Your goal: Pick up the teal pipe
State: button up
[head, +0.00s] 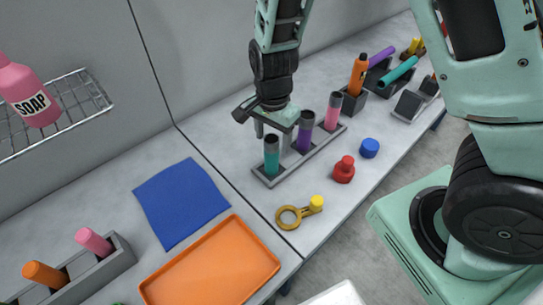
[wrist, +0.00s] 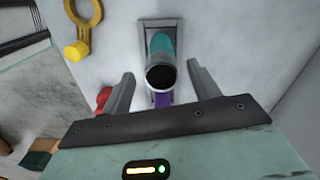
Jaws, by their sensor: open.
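The teal pipe (head: 271,158) stands upright in the near-left slot of a grey rack (head: 318,150), with a purple pipe (head: 305,132) and a pink pipe (head: 333,112) in the same rack. My gripper (head: 273,128) is open and empty, close over the top of the teal pipe. In the wrist view the teal pipe (wrist: 162,43) shows its dark open end toward the camera, between the two spread fingers of my gripper (wrist: 162,78). Neither finger visibly touches it. The purple pipe (wrist: 162,99) shows partly behind it, mostly hidden.
A red knobbed part (head: 344,170), a blue cap (head: 369,148) and a yellow ring-shaped tool (head: 290,216) lie near the rack. A blue cloth (head: 181,200) and an orange tray (head: 212,265) are at left. Another teal cylinder (head: 398,70) lies at the back right.

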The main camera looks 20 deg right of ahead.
aim_at(272, 150)
notch_tip(272, 150, down, 5)
jog(key=shift+a+r+p, duration=0.1)
jog(key=shift+p, duration=0.35)
jog(key=c, duration=1)
jog(key=shift+r, duration=0.1)
